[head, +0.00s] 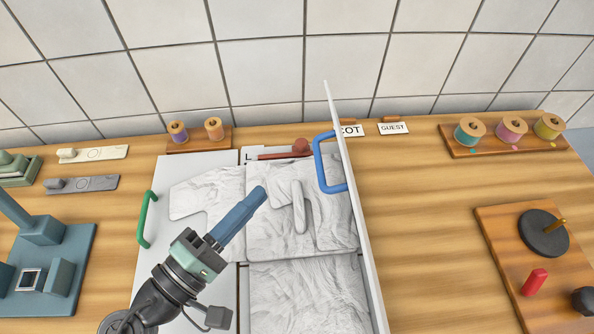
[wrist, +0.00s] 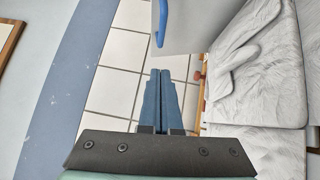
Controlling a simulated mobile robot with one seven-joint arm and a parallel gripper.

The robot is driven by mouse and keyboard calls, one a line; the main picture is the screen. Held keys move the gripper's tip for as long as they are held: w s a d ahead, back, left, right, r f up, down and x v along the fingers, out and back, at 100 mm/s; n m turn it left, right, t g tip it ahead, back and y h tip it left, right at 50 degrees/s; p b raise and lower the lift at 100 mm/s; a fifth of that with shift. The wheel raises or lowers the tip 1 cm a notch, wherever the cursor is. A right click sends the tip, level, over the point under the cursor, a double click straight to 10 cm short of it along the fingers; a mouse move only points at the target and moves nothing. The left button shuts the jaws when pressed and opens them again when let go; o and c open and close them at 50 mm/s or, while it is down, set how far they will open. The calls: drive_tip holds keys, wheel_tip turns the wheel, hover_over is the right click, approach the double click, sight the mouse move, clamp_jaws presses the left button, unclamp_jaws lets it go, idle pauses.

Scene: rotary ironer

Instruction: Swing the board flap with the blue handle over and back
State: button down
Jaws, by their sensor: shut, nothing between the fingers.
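The board flap with the blue handle (head: 342,140) stands nearly upright along the right side of the white folding board. Its blue handle (head: 318,162) is on the flap's left face. In the wrist view the flap (wrist: 195,25) and part of the blue handle (wrist: 162,24) show at the top. My gripper (head: 262,192) is shut and empty, above the white cloth, left of the blue handle and apart from it. Its fingers also show in the wrist view (wrist: 165,80). A wrinkled white cloth garment (head: 290,235) lies on the board. The left flap (head: 165,235) lies flat with a green handle (head: 147,219).
Thread spools on a wooden rack (head: 470,153) stand at the back right, two more spools (head: 196,130) at the back left. Small label cards (head: 393,128) stand behind the board. A wooden board with a dark disc (head: 500,240) lies right. The table between it and the flap is clear.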

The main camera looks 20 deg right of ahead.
drive_tip(key=w+d+p, duration=0.1)
drive_tip(key=d+p, duration=0.1)
drive_tip(key=d, duration=0.5)
drive_tip(key=shift+w+d+r, duration=0.35)
drive_tip(key=shift+w+r, duration=0.05)
drive_tip(key=shift+r, duration=0.1)
